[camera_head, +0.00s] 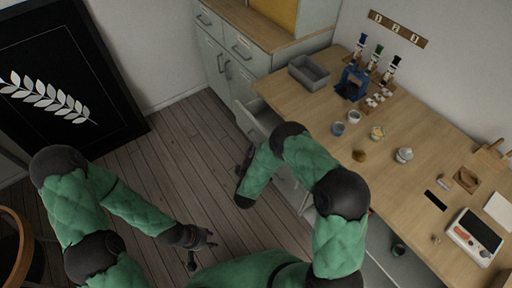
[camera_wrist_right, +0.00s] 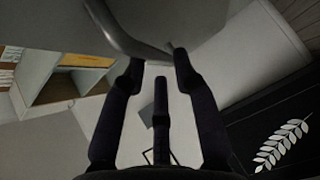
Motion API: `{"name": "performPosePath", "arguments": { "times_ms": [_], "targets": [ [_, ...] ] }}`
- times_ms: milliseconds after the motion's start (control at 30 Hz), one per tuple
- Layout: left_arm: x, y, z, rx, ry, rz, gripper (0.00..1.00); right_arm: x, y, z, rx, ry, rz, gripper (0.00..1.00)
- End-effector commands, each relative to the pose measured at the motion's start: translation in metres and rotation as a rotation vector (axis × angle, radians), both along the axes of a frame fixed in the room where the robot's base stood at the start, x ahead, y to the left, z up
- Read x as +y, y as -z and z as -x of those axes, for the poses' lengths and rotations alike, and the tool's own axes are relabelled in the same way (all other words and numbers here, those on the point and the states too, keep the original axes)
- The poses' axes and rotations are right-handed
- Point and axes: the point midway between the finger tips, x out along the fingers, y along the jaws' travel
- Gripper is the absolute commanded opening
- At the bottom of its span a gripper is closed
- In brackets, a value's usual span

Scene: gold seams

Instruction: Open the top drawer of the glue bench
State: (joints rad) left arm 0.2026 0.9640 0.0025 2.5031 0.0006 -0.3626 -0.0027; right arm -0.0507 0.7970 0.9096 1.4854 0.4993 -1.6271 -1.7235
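The glue bench (camera_head: 322,117) has a wooden top and stands along the right wall in the head view. Its top drawer (camera_head: 262,117) stands partly out at the bench's near left end, with its pale inside showing; my right arm hides much of it. My right gripper (camera_head: 246,160) is low in front of the drawer front. In the right wrist view its fingers (camera_wrist_right: 160,62) are apart, with a curved grey handle (camera_wrist_right: 124,40) close to their tips; firm contact cannot be made out. My left gripper (camera_head: 203,250) hangs over the floor, fingers apart and empty.
On the bench top are a grey tray (camera_head: 308,73), a blue stand (camera_head: 352,82), small bowls (camera_head: 354,116) and a white device (camera_head: 474,238). A grey cabinet (camera_head: 230,62) adjoins the bench's far left. A black leaf panel (camera_head: 62,85) leans left. The wooden floor between is clear.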

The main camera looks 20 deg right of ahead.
Motion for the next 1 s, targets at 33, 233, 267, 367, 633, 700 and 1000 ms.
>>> {"name": "performPosePath", "arguments": {
  "times_ms": [33,233,267,367,633,700,1000],
  "targets": [
    [0.000,0.003,0.000,0.000,0.000,0.000,0.40,-0.003,0.003,-0.006,0.000,0.001,-0.001,0.30],
    [0.000,0.006,0.000,0.000,0.000,0.000,0.40,-0.008,0.004,-0.019,0.001,0.000,0.000,0.30],
    [0.000,0.006,0.000,0.000,0.000,0.000,0.40,-0.009,0.004,-0.019,0.001,0.000,0.000,0.30],
    [0.000,0.006,0.000,0.000,0.000,0.000,0.40,-0.009,0.003,-0.021,0.001,0.000,0.000,0.30],
    [0.000,0.006,0.000,0.000,0.000,0.000,0.40,-0.009,0.003,-0.021,0.001,0.000,0.000,0.07],
    [0.000,0.006,0.000,0.000,0.000,0.000,0.40,-0.009,0.003,-0.021,0.001,0.000,0.000,0.00],
    [0.000,0.006,0.000,0.000,0.000,0.000,0.40,-0.009,0.004,-0.020,0.003,-0.002,0.000,0.00]
  ]
}}
